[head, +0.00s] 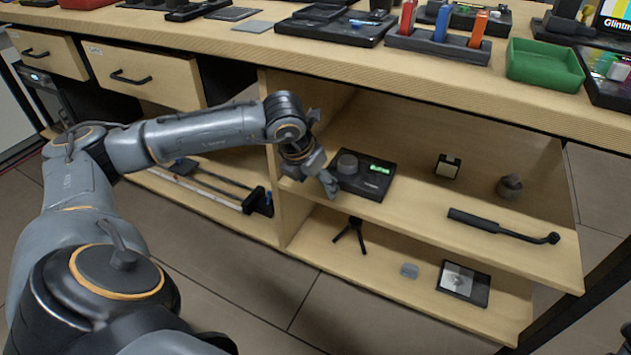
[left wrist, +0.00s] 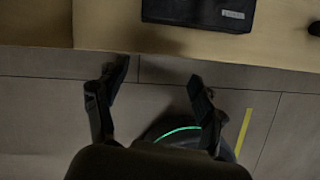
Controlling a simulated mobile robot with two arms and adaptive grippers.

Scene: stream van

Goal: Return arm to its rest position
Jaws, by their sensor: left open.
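My left arm (head: 205,137) reaches in from the left of the head view toward the shelf unit under the workbench. The black tray (left wrist: 200,12) also shows at the top of the left wrist view. My right gripper is in neither view.
The workbench top (head: 330,62) carries several trays, a tool rack (head: 437,45) and a green bin (head: 543,65). The upper shelf (head: 410,215) holds a black rod-like tool (head: 500,225) and small items. A small tripod (head: 350,235) stands on the lower shelf. The floor in front is clear.

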